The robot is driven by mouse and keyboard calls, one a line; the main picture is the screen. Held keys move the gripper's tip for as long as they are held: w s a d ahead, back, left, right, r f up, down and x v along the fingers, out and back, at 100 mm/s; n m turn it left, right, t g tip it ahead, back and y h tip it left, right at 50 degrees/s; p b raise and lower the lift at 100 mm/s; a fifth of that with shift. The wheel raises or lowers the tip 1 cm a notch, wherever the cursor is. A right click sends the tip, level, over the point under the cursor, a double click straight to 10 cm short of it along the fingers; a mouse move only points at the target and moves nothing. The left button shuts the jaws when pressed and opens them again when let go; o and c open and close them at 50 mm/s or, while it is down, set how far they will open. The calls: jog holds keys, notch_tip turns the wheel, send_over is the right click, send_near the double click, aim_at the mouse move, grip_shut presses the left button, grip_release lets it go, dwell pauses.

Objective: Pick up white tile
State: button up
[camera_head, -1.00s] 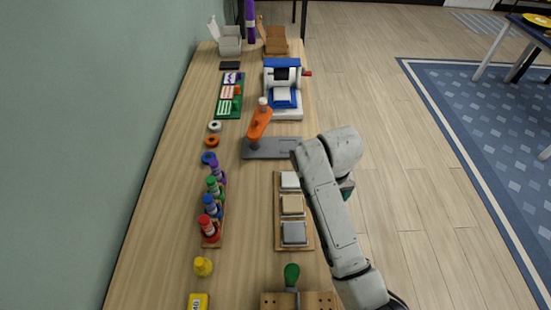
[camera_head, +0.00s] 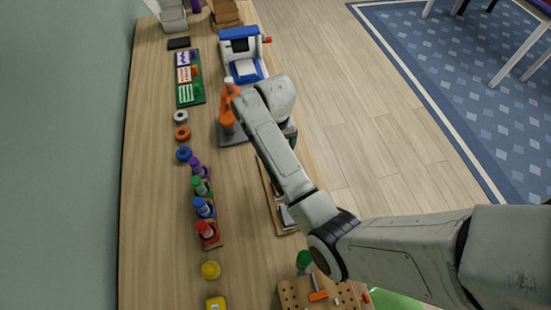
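The white tile cannot be made out now; my arm covers the place in the wooden tray (camera_head: 268,200) where it showed earlier. Only the tray's left edge and near end show. Part of the grey tile (camera_head: 287,216) shows at the near end, beside my forearm. A small dark green part shows under my wrist, perhaps part of my gripper. The fingers are hidden, so I cannot tell whether they hold anything.
Several coloured bottles (camera_head: 203,208) stand in a rack left of the tray. Tape rings (camera_head: 182,134) lie beyond them. A blue and white machine (camera_head: 243,55) stands farther back. A pegboard block (camera_head: 320,293) is at the front. The table's left strip is clear.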

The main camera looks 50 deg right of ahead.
jog(key=shift+s+a+f, duration=0.1)
jog(key=shift+s+f, duration=0.05)
jog(key=shift+f, duration=1.05)
jog(key=shift+s+a+f, duration=0.1)
jog(key=shift+s+f, duration=0.05)
jog(key=shift+f, duration=1)
jog(key=shift+c, duration=0.4)
jog(key=c, duration=1.1)
